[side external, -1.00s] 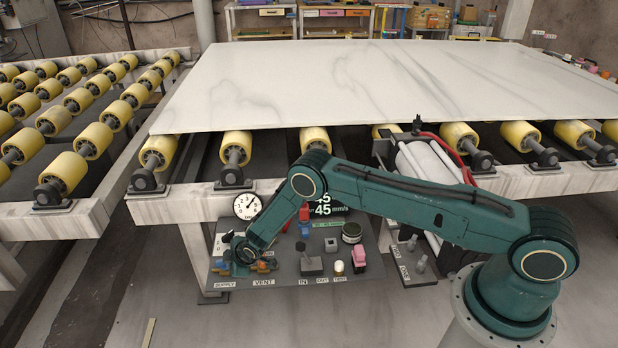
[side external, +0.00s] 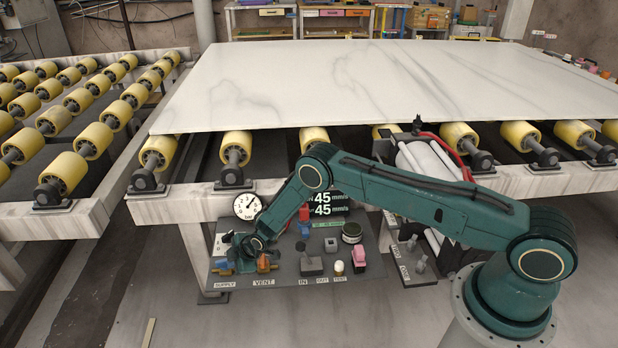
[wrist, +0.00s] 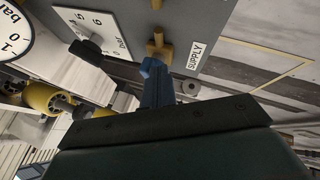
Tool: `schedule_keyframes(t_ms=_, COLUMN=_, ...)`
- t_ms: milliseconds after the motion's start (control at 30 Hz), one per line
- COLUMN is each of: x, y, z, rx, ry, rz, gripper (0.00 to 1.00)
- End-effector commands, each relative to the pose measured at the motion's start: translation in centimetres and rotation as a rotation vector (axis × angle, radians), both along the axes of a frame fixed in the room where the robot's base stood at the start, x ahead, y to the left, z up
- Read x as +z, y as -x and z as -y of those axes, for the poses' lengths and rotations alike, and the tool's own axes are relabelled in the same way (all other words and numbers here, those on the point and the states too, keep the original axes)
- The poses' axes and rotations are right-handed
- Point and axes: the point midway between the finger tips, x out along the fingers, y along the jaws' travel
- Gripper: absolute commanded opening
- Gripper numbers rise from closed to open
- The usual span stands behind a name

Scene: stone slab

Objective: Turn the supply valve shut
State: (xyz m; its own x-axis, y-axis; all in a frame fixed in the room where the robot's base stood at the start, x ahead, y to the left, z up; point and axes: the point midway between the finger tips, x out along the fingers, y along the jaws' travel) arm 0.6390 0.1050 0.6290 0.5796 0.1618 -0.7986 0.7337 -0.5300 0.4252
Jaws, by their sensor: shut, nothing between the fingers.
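My gripper (side external: 236,254) is over the left end of the panel, beside this valve. My wrist hides part of the panel behind.
The orange vent handle (side external: 266,264) is close on the right. A round pressure gauge (side external: 247,205) stands behind my wrist. The marble slab (side external: 380,85) on rollers is above and behind.

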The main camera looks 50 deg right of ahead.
Motion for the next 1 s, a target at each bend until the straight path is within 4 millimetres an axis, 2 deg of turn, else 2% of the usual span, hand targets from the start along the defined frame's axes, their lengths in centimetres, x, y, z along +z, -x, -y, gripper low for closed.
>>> schedule_keyframes(t_ms=733, x=0.0, y=-1.2, z=2.2, rx=0.549, ry=0.001, rz=0.003, gripper=0.00)
schedule_keyframes(t_ms=1000, x=0.0, y=-1.9, z=2.7, rx=0.551, ry=0.001, rz=0.003, gripper=0.00)
